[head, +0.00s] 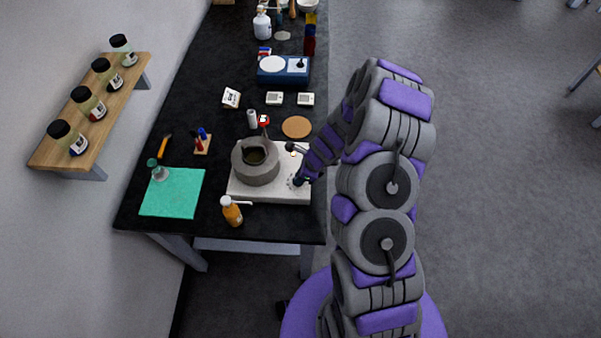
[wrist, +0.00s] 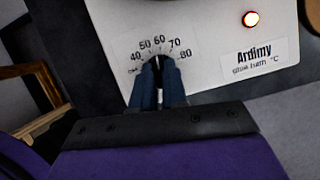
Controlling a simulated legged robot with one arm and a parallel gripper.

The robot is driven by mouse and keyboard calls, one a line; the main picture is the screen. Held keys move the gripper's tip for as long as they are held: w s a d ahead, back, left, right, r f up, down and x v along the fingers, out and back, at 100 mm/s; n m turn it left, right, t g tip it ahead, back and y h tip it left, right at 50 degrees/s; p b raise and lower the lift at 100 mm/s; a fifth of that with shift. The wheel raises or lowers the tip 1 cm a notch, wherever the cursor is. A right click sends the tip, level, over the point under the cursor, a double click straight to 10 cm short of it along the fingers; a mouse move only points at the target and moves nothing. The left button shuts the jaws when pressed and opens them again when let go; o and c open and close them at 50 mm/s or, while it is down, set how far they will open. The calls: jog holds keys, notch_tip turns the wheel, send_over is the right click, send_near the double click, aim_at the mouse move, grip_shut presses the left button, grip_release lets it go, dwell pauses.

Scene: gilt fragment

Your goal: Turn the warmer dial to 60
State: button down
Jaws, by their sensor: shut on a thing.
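The warmer (head: 288,187) is a pale box on the black bench, with a round grey pot (head: 256,166) on top. In the wrist view its white front panel (wrist: 215,40) carries a scale (wrist: 160,47) reading 40, 50, 60, 70, 80 and a label "Ardimy glue bath °C". My gripper (wrist: 158,85) is shut on the dial, at the panel just below the scale. The fingers hide most of the dial; a light sliver shows between them, near the 60. In the head view my gripper (head: 299,181) is at the warmer's right side.
A red-orange lamp (wrist: 251,19) glows on the panel. An orange-brown bottle (head: 232,212) stands in front of the warmer and a green mat (head: 172,192) lies left. A cork disc (head: 297,127) and two small white devices (head: 275,98) lie behind. Open floor is to the right.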

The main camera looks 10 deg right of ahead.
jog(key=shift+r+m, duration=0.1)
jog(key=shift+m, duration=0.5)
jog(key=shift+t+p, duration=0.3)
jog(key=c, duration=1.2)
grip_release()
jog(key=shift+w+h, duration=0.1)
jog(key=shift+h, duration=0.2)
jog(key=shift+o, duration=0.2)
jog(key=p+v, duration=0.1)
jog(key=v, duration=1.6)
jog(key=shift+d, duration=0.1)
